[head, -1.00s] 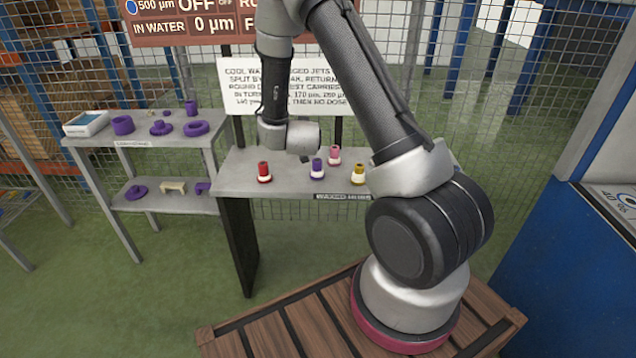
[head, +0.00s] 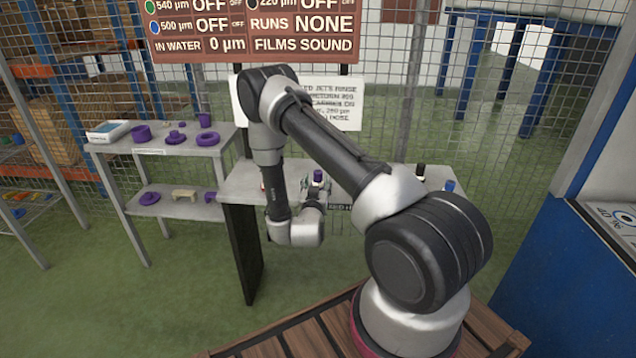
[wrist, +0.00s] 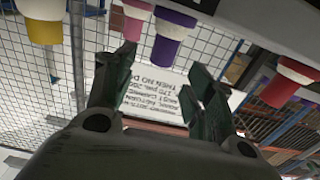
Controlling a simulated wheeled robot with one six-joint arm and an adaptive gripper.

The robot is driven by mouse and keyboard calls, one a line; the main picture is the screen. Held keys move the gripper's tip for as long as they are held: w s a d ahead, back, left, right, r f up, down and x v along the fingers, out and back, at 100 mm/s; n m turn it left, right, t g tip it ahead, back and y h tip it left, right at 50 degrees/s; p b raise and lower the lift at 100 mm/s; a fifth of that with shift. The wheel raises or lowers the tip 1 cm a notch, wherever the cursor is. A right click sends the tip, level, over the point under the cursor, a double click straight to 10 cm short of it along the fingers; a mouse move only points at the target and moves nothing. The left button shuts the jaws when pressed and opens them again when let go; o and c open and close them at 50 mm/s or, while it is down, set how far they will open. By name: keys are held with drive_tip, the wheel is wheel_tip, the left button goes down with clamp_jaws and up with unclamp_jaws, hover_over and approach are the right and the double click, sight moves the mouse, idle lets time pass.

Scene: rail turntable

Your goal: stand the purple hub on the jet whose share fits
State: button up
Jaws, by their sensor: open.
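The purple hub (head: 318,177), with a white band, stands on the grey hub shelf (head: 240,184). It also shows in the wrist view (wrist: 168,42), which is upside down, just beyond my gripper's fingers. My gripper (wrist: 160,66) is open and empty, its fingers spread on either side below the purple and pink hubs in that picture. The pink hub (wrist: 133,18) is close beside the purple one. The yellow hub (wrist: 42,22) and the red hub (wrist: 288,82) stand farther off. In the head view my arm hides the yellow and pink hubs. No jets are in view.
A black-topped hub (head: 421,171) and a blue one (head: 449,185) stand at the shelf's right. A side rack (head: 150,147) holds purple parts. The board (head: 255,28) reads RUNS NONE, IN WATER 0 µm, FILMS SOUND. A blue cabinet (head: 540,270) is at right.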

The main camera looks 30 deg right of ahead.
drive_tip(key=x, duration=0.6)
drive_tip(key=shift+w, duration=0.2)
clamp_jaws()
